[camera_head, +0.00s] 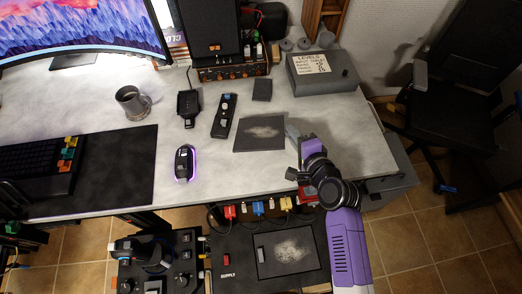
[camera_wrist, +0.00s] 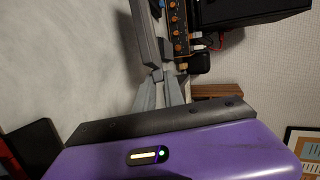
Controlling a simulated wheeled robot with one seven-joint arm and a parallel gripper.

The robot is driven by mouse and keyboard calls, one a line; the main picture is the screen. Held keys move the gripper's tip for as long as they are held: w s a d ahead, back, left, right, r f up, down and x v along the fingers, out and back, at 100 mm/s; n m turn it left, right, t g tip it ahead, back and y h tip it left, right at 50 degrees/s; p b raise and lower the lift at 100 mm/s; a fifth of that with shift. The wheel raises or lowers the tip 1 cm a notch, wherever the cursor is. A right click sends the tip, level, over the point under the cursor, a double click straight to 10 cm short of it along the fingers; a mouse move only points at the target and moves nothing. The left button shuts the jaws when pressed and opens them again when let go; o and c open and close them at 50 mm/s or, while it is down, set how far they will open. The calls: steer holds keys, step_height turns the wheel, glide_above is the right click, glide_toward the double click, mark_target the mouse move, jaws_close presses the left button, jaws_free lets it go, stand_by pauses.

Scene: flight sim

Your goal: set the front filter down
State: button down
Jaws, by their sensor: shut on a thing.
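The front filter (camera_head: 260,134) is a dark, flat, square panel with a pale dusty patch. It shows level over the right part of the grey desk (camera_head: 340,130) in the head view. In the wrist view the filter (camera_wrist: 147,35) appears nearly edge-on as a grey bar beyond my fingertips. My gripper (camera_head: 291,135) is at the filter's right edge and is shut on it. The two grey fingers also show in the wrist view (camera_wrist: 160,80). I cannot tell whether the filter's underside touches the desk.
A similar dusty panel (camera_head: 286,251) sits in the SUPPLY unit (camera_head: 226,275) below the desk's front edge.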

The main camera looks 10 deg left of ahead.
steer(key=shift+f+b, duration=0.8)
steer(key=shift+f, duration=0.7)
steer(key=c, duration=1.6)
jaws_free()
steer(key=shift+s+d, duration=0.1)
steer(key=shift+p+v, duration=1.5)
steer(key=shift+v, duration=2.45)
steer(key=shift+r, duration=0.1)
